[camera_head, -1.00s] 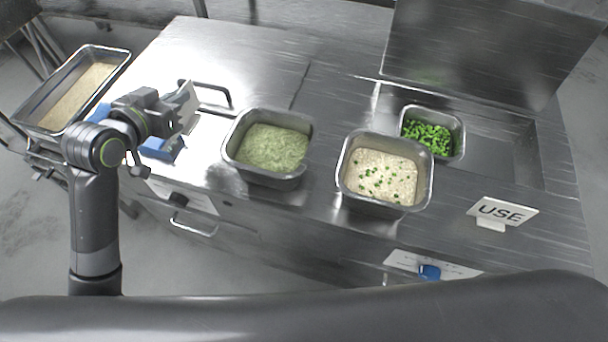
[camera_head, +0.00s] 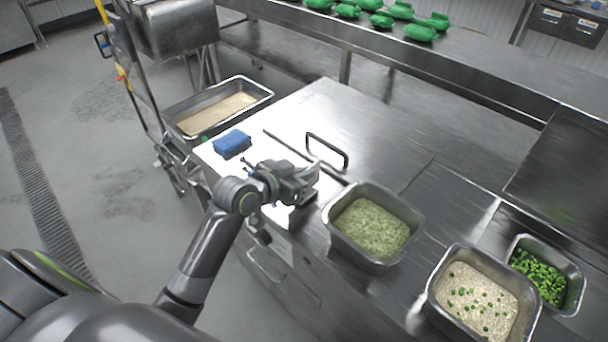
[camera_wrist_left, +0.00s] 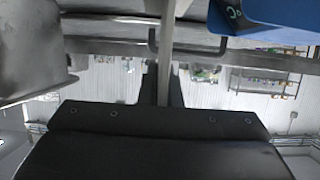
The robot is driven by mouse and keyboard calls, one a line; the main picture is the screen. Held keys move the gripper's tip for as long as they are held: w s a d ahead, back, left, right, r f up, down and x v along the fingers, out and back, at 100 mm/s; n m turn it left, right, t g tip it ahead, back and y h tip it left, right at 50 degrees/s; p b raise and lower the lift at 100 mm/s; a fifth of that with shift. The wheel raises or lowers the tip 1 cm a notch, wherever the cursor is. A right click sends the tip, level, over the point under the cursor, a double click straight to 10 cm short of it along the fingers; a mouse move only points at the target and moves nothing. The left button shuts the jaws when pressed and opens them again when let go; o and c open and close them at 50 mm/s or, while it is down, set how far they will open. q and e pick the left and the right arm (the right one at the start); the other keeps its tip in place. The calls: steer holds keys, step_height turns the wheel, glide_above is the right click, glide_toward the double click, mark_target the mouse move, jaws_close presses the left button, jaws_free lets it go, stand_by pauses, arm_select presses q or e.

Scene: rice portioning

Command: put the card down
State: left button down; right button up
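My left gripper (camera_head: 305,182) is low over the near left part of the steel counter, between the blue block and the pan of green-tinged rice. In the left wrist view, the fingers of the left gripper (camera_wrist_left: 163,88) are closed on a thin pale plate seen edge-on, which looks like the card (camera_wrist_left: 166,50). Its face and any writing are hidden from me. I cannot tell whether its lower edge touches the counter. My right gripper is not in view.
The blue block (camera_head: 232,143) lies behind the gripper. A dark handle (camera_head: 327,151) stands up close by. The green-tinged rice pan (camera_head: 372,228) is just right of the gripper. A speckled rice pan (camera_head: 482,296) and a pea pan (camera_head: 545,274) stand further right. A long rice tray (camera_head: 262,91) is at left.

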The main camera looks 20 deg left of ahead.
arm_select(q)
steer(key=shift+f, duration=0.35)
steer(key=shift+f, duration=0.15)
steer(key=c, duration=1.6)
jaws_free()
